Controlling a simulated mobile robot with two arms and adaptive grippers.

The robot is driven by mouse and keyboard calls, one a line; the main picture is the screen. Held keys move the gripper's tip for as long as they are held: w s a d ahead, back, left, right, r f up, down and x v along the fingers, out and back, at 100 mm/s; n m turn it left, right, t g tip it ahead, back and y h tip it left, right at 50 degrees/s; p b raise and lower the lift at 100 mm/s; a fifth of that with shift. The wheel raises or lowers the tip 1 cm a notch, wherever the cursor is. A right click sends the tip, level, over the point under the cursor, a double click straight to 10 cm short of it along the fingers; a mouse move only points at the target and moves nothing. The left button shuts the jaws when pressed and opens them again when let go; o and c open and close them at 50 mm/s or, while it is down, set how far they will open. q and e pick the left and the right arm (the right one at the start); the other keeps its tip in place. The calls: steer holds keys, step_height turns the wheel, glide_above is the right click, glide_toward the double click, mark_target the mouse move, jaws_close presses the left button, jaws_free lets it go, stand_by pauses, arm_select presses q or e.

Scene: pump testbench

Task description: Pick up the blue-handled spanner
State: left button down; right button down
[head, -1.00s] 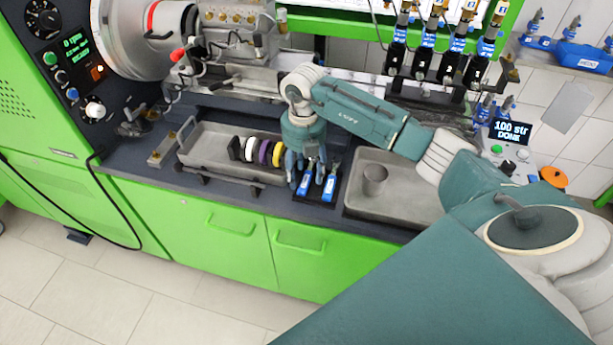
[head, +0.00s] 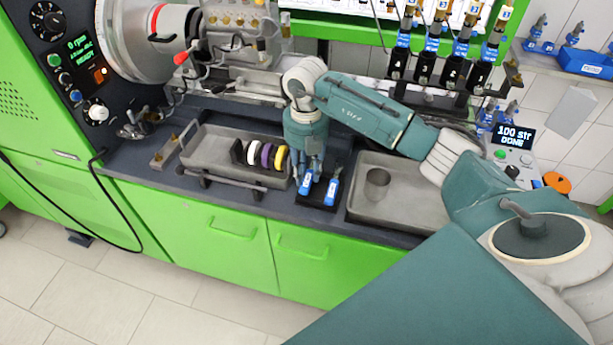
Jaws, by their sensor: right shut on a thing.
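Two blue-handled tools with white markings sit side by side on a small black holder (head: 318,204) at the front edge of the bench. My right gripper (head: 312,172) points down from above. Its fingers are shut on the left one, the blue-handled spanner (head: 306,185), whose blue end shows below the fingers. The spanner still appears to be at the holder; its upper part is hidden by the fingers. The other blue handle (head: 331,192) stands just right of the fingers. My left gripper is not in view.
A grey tray (head: 205,152) left of the gripper has white, purple and yellow rings at its right end. Another grey tray (head: 405,206) with a metal cup (head: 377,183) lies to the right. A display (head: 513,136) reads "100 str DONE". Blue-labelled fittings stand behind.

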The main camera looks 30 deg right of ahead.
step_height(320, 180, up, 9)
steer(key=b, duration=0.2)
step_height(320, 180, up, 9)
steer(key=p, duration=0.1)
glide_above(306, 175)
steer(key=shift+s, duration=0.1)
